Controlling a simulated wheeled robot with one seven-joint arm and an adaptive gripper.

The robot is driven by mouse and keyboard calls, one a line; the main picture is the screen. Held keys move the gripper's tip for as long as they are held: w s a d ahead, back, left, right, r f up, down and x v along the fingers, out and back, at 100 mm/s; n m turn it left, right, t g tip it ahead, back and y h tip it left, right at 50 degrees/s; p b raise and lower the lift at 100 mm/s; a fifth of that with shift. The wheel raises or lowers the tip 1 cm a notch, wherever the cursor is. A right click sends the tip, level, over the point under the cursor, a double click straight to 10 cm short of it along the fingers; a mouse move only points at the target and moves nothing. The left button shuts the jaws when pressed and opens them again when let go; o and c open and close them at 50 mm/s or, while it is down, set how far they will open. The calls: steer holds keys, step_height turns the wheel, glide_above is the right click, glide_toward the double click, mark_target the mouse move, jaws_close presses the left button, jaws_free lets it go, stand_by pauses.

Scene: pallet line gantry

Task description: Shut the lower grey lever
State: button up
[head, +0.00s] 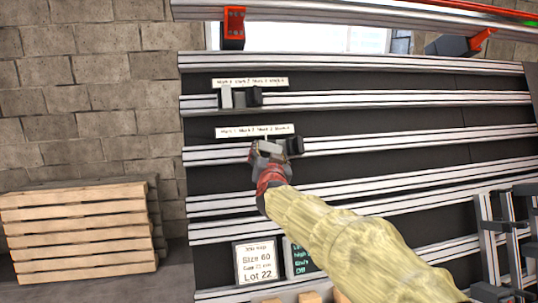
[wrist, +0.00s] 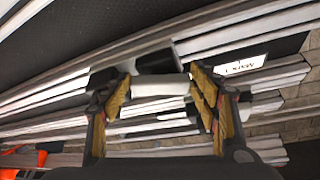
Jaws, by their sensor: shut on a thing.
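The lower pair of levers sits on a rail under a white label strip (head: 255,130) in the head view. The lower black lever (head: 294,145) shows to the right of my gripper (head: 267,150), and the lower grey lever is hidden behind it there. In the wrist view the lower grey lever (wrist: 160,86) is a pale block between the padded fingers of my gripper (wrist: 160,97). My gripper is shut on it. The black lever (wrist: 157,58) shows just beyond it. Whether the grey lever is fully turned cannot be told.
An upper grey lever (head: 226,97) and upper black lever (head: 252,96) sit on the rail above. A stack of wooden pallets (head: 78,228) stands at left. Signs (head: 257,264) stand below. A dark metal frame (head: 505,235) is at right.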

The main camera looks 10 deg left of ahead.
steer(key=c, duration=0.3)
